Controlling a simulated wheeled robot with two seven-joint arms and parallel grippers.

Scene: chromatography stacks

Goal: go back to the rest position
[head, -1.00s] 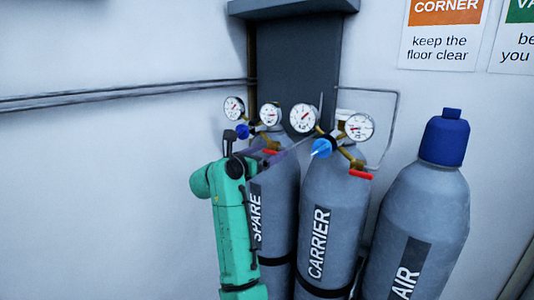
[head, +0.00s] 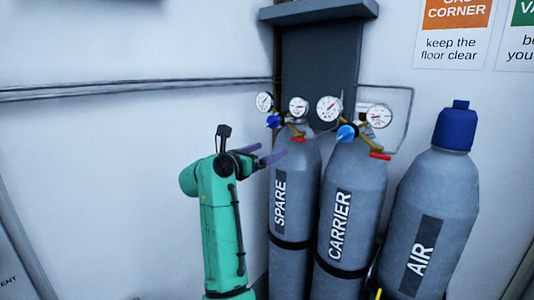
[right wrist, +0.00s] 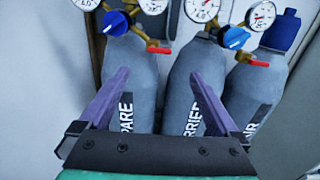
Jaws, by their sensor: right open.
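My right gripper (head: 262,157) is at the end of my green arm, in front and to the left of the SPARE cylinder (head: 296,228) in the head view. Its two purple fingers are spread with nothing between them, as the right wrist view (right wrist: 160,90) also shows. The CARRIER cylinder (head: 350,205) stands to the right of SPARE. Both carry regulators with round dials, a blue knob (head: 346,133) and a red lever (head: 380,156) on CARRIER, and a blue knob (head: 273,121) and a red lever on SPARE. My left gripper is not in view.
The AIR cylinder (head: 436,205) with a blue cap (head: 455,129) stands at the right. A dark panel (head: 318,70) and thin pipes (head: 130,88) are on the wall behind. Signs (head: 453,35) hang at upper right. The space left of my right arm looks clear.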

